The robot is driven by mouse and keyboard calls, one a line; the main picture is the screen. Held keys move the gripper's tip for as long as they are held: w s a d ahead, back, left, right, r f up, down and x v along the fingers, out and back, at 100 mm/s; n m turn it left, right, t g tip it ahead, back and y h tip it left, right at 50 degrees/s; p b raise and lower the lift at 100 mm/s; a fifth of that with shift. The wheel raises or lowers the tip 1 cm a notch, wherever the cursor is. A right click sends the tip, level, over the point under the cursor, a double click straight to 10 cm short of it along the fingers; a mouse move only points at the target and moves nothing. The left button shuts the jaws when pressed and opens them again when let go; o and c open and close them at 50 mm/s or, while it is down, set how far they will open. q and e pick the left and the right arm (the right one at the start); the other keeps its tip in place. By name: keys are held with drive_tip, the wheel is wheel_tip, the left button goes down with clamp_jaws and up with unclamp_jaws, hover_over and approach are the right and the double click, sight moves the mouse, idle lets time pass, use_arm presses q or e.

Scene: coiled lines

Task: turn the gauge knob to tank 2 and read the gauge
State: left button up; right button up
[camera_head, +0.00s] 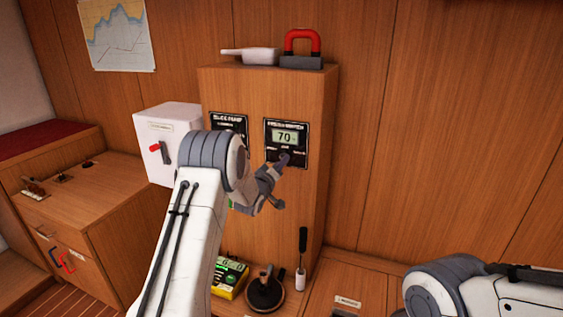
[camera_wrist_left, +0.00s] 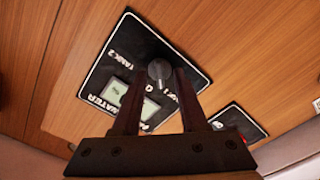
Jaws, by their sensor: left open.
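The black gauge panel (camera_head: 302,124) is on the front of the wooden cabinet. Its lit display (camera_head: 289,137) reads 70, with a small mark after it. The panel also shows in the left wrist view (camera_wrist_left: 113,62), tilted, with a TANK 2 label. The round grey gauge knob (camera_wrist_left: 159,70) lies between the tips of my left gripper (camera_wrist_left: 157,76); I cannot tell whether they touch it or which way it points. In the head view my left gripper (camera_head: 284,161) is open at the panel's lower edge and hides the knob. My right gripper is not in view.
A second black panel (camera_head: 229,121) is left of the gauge, partly behind my arm. A white box (camera_head: 160,120) with a red-tipped lever is farther left. A yellow meter (camera_head: 230,278), a dark round-based object (camera_head: 265,295) and a black-handled tool (camera_head: 302,250) stand below.

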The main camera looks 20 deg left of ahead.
use_arm(q)
drive_tip(key=shift+w, duration=0.35)
clamp_jaws()
